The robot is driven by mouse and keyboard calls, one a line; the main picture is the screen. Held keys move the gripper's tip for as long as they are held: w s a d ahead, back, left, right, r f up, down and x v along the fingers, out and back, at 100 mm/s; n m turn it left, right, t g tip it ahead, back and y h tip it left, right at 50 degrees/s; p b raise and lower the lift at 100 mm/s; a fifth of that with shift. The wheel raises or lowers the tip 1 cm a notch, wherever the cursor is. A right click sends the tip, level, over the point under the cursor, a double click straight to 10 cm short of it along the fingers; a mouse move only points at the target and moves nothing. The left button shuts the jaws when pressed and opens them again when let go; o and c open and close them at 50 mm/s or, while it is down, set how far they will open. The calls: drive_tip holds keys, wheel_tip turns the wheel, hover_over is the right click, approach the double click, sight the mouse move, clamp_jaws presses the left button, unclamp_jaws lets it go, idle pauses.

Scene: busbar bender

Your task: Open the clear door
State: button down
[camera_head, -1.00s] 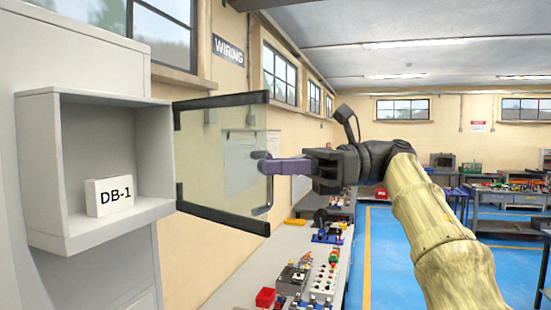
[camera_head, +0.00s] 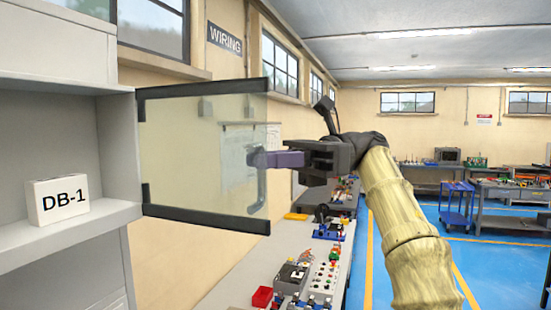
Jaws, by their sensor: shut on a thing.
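The clear door (camera_head: 195,150) is a see-through panel with dark edges at top and bottom. It stands swung out from the right side of an open grey cabinet (camera_head: 115,160). A curved grey handle (camera_head: 258,185) is on the door near its free edge. My gripper (camera_head: 262,159), with purple fingers, reaches in from the right and is shut on the handle. The fingertips partly cover the handle's upper part.
Below the door, a long bench (camera_head: 235,285) carries switches, a red box (camera_head: 262,297) and other parts. Blue floor (camera_head: 480,265) lies open at right, with a blue cart (camera_head: 456,207) farther back.

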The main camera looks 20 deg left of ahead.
drive_tip(key=shift+a+f, duration=0.2)
drive_tip(key=shift+f, duration=0.05)
